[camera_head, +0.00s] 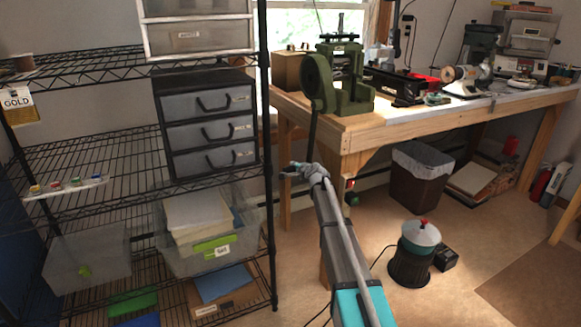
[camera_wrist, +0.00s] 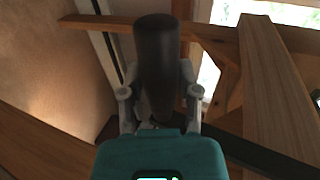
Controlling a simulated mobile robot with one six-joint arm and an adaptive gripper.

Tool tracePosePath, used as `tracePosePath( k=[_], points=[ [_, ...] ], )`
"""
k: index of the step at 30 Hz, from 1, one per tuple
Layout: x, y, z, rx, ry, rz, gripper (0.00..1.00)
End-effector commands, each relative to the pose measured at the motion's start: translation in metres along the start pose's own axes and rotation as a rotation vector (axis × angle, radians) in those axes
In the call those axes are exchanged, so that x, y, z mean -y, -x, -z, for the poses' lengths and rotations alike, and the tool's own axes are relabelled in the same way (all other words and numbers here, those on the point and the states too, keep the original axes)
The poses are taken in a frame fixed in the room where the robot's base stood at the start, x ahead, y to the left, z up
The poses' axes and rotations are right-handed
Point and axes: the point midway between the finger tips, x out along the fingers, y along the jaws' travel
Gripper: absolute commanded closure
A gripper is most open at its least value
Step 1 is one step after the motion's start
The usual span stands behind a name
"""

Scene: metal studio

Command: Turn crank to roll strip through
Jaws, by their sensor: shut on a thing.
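The green rolling mill (camera_head: 345,82) stands on the left end of the wooden bench. Its dark crank arm (camera_head: 312,135) hangs down from the round housing, past the bench's edge. My gripper (camera_head: 298,172) is at the lower end of the crank arm, below the bench top. In the wrist view my gripper (camera_wrist: 158,90) has its grey fingers on both sides of the dark cylindrical crank handle (camera_wrist: 156,60) and is shut on it. The dark crank arm (camera_wrist: 262,155) also shows at the lower right there. I cannot make out a strip in the rollers.
A wire shelf (camera_head: 267,150) with drawers and bins stands close to the left of my gripper. The bench (camera_head: 350,133) and its legs are just behind. A pot-like device (camera_head: 420,240) sits on the floor right of my arm; a brown bin (camera_head: 420,178) is farther back.

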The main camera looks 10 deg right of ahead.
Motion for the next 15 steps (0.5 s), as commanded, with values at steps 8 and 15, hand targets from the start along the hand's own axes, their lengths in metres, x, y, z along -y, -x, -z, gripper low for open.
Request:
tracePosePath(
  k=[8,15],
  points=[
    [-0.022,0.042,-0.004,0.002,0.000,-0.002,1.00],
    [-0.026,0.050,-0.005,0.006,0.002,-0.004,1.00]
  ],
)
